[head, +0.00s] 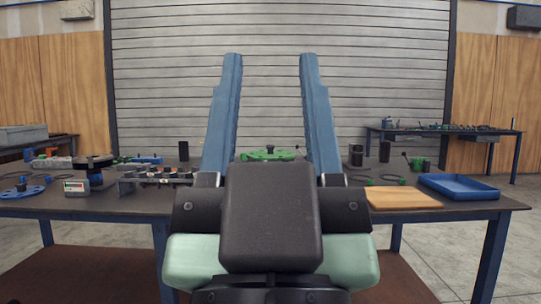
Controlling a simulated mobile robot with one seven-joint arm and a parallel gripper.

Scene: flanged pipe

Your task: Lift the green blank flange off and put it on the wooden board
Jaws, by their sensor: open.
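The green blank flange (266,155) shows as a green disc with a small knob on top, on the workbench beyond my gripper. What lies under it is hidden behind my gripper. The wooden board (402,199) lies flat and bare at the right front of the bench. My gripper (271,58) fills the middle of the view, its two long blue fingers pointing up and spread wide. It is open, with nothing between the fingers. The flange shows in the gap between them in the picture, farther back and apart from them.
A blue tray (458,186) lies right of the board. Dark cylinders (356,155) stand behind. The left side of the bench is crowded with a rack of parts (155,178), a meter (76,187) and a blue flange (22,190). A second bench (450,131) stands behind at right.

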